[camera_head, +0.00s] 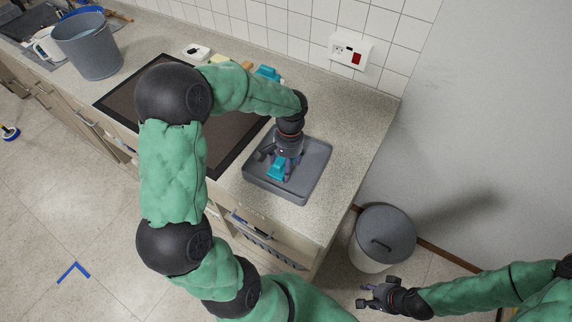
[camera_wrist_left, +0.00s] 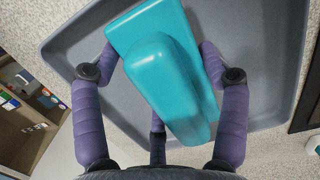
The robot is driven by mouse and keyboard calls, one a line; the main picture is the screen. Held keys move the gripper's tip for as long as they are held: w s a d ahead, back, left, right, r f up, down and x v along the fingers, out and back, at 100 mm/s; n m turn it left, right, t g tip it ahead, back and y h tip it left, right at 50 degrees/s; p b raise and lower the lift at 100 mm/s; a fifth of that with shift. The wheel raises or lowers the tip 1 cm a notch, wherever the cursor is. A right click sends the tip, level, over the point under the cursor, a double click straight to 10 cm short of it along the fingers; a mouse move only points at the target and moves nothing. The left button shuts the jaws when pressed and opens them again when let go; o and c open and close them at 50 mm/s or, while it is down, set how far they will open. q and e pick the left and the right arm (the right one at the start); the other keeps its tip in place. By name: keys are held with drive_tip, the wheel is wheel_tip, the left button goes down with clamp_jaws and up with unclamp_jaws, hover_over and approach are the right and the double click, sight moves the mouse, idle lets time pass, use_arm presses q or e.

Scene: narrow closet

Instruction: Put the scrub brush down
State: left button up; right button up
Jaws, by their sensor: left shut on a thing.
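The teal scrub brush (camera_head: 276,170) is in my left gripper (camera_head: 279,172), over the grey tray (camera_head: 318,160) on the counter. In the left wrist view the brush (camera_wrist_left: 165,75) has a flat body with a raised rounded grip, between the purple fingers of my left gripper (camera_wrist_left: 155,75). The tray floor (camera_wrist_left: 88,50) lies behind it; I cannot tell whether the brush touches it. The bristle side is hidden. My right gripper (camera_head: 374,296) is low at the right, away from the counter, with its fingers spread and nothing between them.
A dark cooktop (camera_head: 128,103) lies left of the tray, partly behind my left arm. Another teal item (camera_head: 267,73) and a yellowish item (camera_head: 246,65) are near the tiled wall. A grey bucket (camera_head: 88,47) stands at the far left. A lidded bin (camera_head: 383,235) stands beside the counter.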

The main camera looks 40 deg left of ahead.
use_arm(q)
drive_tip(key=shift+r, duration=0.1)
drive_tip(key=o, duration=1.2)
drive_tip(key=r+p, duration=0.1)
drive_tip(key=r, duration=0.3)
drive_tip(key=w+r, duration=0.1)
drive_tip(key=r, duration=0.3)
drive_tip(key=r+p, duration=0.1)
drive_tip(key=r, duration=0.3)
drive_tip(key=shift+w+p, duration=0.2)
drive_tip(key=shift+p, duration=0.15)
